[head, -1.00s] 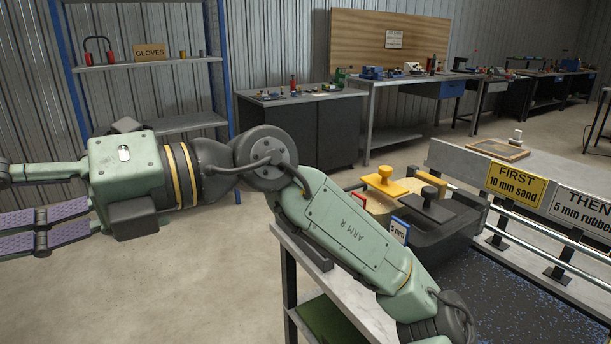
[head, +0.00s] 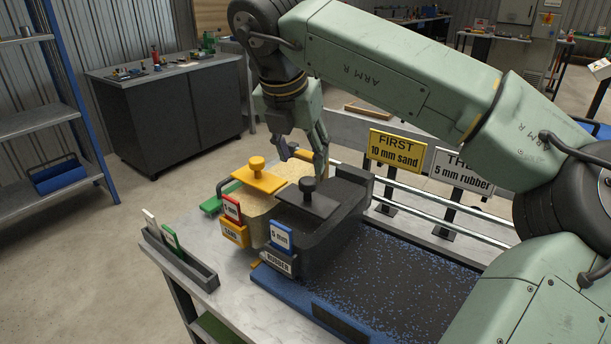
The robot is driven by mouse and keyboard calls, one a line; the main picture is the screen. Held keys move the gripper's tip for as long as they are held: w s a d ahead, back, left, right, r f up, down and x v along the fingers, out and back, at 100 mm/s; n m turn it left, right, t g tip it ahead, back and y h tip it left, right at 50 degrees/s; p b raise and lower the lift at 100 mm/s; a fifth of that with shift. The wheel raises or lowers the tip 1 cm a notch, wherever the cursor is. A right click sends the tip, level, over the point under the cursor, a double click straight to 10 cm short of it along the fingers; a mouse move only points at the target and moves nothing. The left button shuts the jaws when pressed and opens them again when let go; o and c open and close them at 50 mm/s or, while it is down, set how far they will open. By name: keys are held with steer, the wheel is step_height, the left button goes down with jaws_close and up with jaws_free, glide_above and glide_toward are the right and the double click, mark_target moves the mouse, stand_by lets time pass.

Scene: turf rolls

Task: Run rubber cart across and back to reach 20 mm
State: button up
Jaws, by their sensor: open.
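The rubber cart (head: 330,235) is dark grey, with a black lid and knob (head: 308,193), a blue-edged "5 mm" tag (head: 281,238) and a RUBBER plate. It stands at the left end of the turf bed (head: 400,270), whose dark surface carries blue granules. Beside it on the left is the sand cart (head: 256,208), with a yellow lid and knob (head: 257,172) and a red-edged tag. My gripper (head: 302,160) points down, open and empty, just behind the black knob in the picture. Whether a finger touches the cart cannot be told.
Two rails (head: 425,208) run along the bed's far side. Signs there read "FIRST 10 mm sand" (head: 396,149) and "5 mm rubber" (head: 461,170). A narrow holder (head: 180,257) with white and green pieces sits at the table's left edge. My arm covers the right side.

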mark_target(307, 181)
steer(key=p+x, duration=0.2)
steer(key=x, duration=0.7)
steer(key=shift+a+f, duration=0.15)
steer(key=shift+f, duration=0.05)
jaws_close()
stand_by(0.5)
